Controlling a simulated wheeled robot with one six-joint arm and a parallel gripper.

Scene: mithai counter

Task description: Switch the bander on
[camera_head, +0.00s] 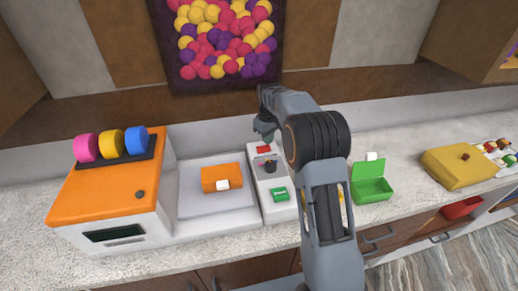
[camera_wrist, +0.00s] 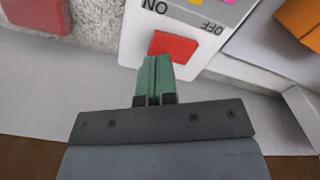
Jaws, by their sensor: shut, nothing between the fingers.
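The bander's white control panel (camera_head: 258,179) stands to the right of its flat white bed in the head view. It carries a red piece (camera_head: 263,149) at the back, a black knob (camera_head: 270,166) and a green button (camera_head: 279,194). In the wrist view the red piece (camera_wrist: 174,46) lies beside upside-down ON and OFF lettering. My gripper (camera_wrist: 155,60) is shut and empty, its green fingertips overlapping the near edge of the red piece. I cannot tell whether they touch. My gripper (camera_head: 264,132) also shows at the panel's back end in the head view.
An orange-topped machine body (camera_head: 100,190) with coloured rolls stands left. An orange box (camera_head: 222,177) lies on the bed. A green open box (camera_head: 371,187) and a yellow box (camera_head: 458,168) stand right. A blurred red object (camera_wrist: 38,14) shows in the wrist view. The wall is close behind.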

